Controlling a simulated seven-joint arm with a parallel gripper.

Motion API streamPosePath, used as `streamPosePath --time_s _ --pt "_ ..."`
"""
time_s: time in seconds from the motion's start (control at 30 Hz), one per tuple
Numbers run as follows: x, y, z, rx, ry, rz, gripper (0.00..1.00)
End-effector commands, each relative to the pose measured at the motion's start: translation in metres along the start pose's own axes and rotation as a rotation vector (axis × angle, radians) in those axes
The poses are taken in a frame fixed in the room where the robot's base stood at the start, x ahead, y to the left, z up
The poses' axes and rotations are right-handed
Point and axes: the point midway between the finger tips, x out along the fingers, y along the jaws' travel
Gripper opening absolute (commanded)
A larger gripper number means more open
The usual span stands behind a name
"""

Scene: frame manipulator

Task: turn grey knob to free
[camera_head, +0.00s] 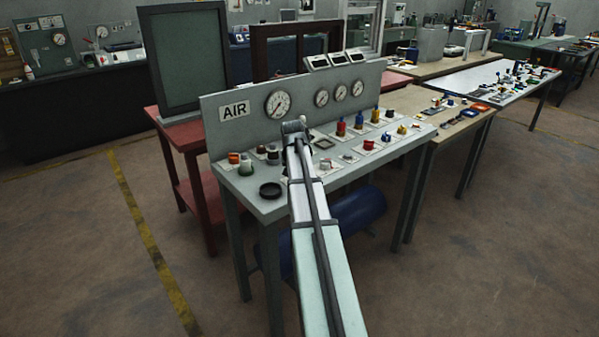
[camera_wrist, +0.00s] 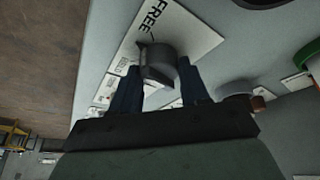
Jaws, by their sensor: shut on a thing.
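In the wrist view a dark grey knob (camera_wrist: 158,62) sits on a white label plate (camera_wrist: 190,30) marked FREE at one end. Smaller lettering at the plate's other end is too small to read fully. My gripper (camera_wrist: 158,78) has its two dark fingers on either side of the knob and is shut on it. The knob's pointed part is toward the FREE end of the plate. In the head view my gripper (camera_head: 294,128) is over the left part of the grey bench (camera_head: 262,205), and my arm hides the knob.
A green-rimmed part (camera_wrist: 308,58) and another dark round part (camera_wrist: 262,3) are near the plate. A black round dish (camera_head: 270,190) lies at the bench's front left. Several coloured knobs and fittings stand to the right. An upright panel with gauges (camera_head: 278,104) closes the back.

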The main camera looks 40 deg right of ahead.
Motion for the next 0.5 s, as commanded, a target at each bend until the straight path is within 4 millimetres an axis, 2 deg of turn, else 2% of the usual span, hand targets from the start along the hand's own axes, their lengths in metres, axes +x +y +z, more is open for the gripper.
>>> streamPosePath --time_s 0.5 --pt "0.0006 -0.0022 -0.0020 0.381 -0.017 0.159 0.15"
